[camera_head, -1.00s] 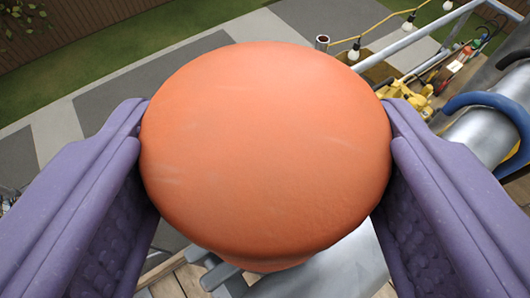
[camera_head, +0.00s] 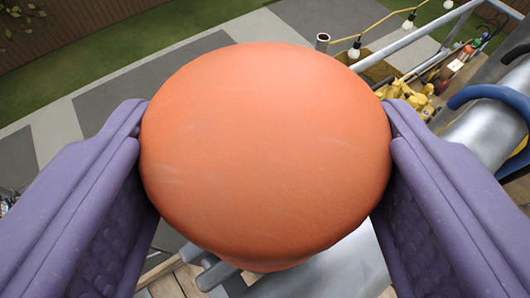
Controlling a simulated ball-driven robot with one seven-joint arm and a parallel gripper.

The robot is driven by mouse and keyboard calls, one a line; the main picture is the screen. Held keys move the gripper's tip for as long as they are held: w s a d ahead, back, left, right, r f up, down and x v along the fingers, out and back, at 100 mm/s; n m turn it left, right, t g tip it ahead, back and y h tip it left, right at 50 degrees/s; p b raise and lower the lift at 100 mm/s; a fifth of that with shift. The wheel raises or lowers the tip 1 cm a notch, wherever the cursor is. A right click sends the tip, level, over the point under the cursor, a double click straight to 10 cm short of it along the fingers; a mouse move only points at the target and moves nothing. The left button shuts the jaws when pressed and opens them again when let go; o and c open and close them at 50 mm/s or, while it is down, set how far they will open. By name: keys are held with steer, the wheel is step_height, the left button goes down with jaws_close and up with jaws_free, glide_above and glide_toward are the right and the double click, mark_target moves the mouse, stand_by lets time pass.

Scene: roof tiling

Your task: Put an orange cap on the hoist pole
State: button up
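A round orange cap (camera_head: 265,150) fills the middle of the view, its broad smooth top facing me. My gripper (camera_head: 265,140) is shut on it, with one purple finger pressed against its left side and the other against its right side. The cap hides what lies directly below and beyond it.
A grey metal rail (camera_head: 425,38) and a string of bulbs (camera_head: 354,50) run at the upper right. A large grey cylinder (camera_head: 482,135) with a blue hose (camera_head: 490,95) lies at the right. Wooden planks (camera_head: 172,284) show below. Paving and grass lie far beneath.

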steer(key=shift+f, duration=0.15)
steer(key=o, duration=0.8)
steer(key=b+v, duration=0.1)
steer(key=v, duration=1)
steer(key=shift+b, duration=0.3)
steer(key=shift+t, duration=0.9)
steer(key=s+f+b, duration=0.2)
steer(key=f+b, duration=0.5)
steer(key=b, duration=0.4)
steer(key=s+f+b, duration=0.2)
steer(key=f+b, duration=0.6)
steer(key=b, duration=0.4)
steer(key=s+f+b, duration=0.2)
steer(key=f+b, duration=0.6)
steer(key=b, duration=0.3)
steer(key=shift+s+b, duration=0.35)
steer(key=shift+s, duration=0.05)
